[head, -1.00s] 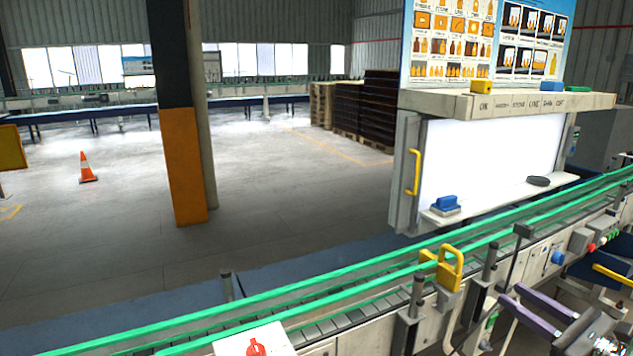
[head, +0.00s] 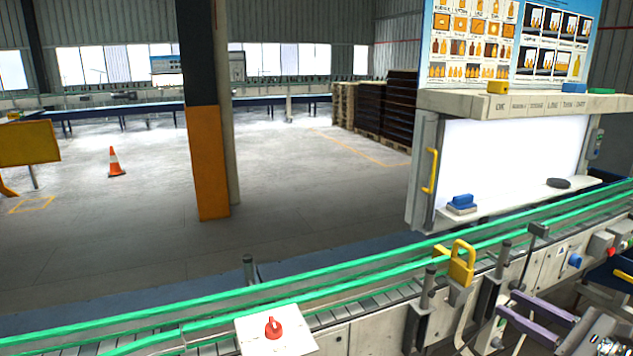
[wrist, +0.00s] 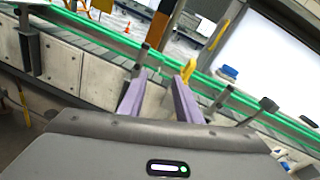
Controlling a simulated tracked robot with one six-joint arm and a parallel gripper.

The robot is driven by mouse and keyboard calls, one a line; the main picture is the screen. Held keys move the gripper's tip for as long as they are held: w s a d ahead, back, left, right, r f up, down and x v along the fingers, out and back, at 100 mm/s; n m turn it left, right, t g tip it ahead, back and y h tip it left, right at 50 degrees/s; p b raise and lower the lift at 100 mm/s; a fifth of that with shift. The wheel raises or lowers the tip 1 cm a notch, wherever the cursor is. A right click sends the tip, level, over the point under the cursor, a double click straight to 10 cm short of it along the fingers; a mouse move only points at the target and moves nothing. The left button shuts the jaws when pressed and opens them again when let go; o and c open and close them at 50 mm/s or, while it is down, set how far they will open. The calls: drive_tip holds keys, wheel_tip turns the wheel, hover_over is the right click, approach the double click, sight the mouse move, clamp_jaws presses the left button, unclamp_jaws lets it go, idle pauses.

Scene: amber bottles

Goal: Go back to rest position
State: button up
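My gripper (head: 506,303) shows at the lower right of the head view, with two purple fingers spread apart. In the wrist view my gripper (wrist: 160,90) points toward the conveyor, its fingers apart with nothing between them. No amber bottle stands in view; bottles show only as pictures on the poster (head: 510,45).
The conveyor (head: 360,290) with green rails crosses in front of me. A yellow padlock (head: 461,266) and a red knob on a white plate (head: 273,327) sit along its near side. A whiteboard (head: 510,165) stands behind. Open floor beyond holds a pillar (head: 207,160) and cone (head: 115,162).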

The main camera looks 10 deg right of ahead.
drive_tip(key=w+a+f+n+g+y, duration=0.15)
drive_tip(key=a+n+g, duration=0.3)
drive_tip(key=a, duration=0.55)
drive_tip(key=a+f+n+g+y, duration=0.1)
drive_tip(key=a+n+g+y, duration=0.3)
drive_tip(key=a, duration=0.7)
drive_tip(key=s+a+n+g+h, duration=0.1)
drive_tip(key=s+a+n+h, duration=0.4)
drive_tip(key=n, duration=0.5)
drive_tip(key=s+a+n+g+h, duration=0.1)
drive_tip(key=s+a+n+h, duration=0.3)
drive_tip(key=a+n, duration=0.4)
drive_tip(key=n+h, duration=0.1)
drive_tip(key=n, duration=0.2)
drive_tip(key=shift+s+f, duration=0.15)
drive_tip(key=shift+s, duration=0.2)
drive_tip(key=shift+a+h, duration=0.2)
drive_tip(key=shift+h, duration=0.05)
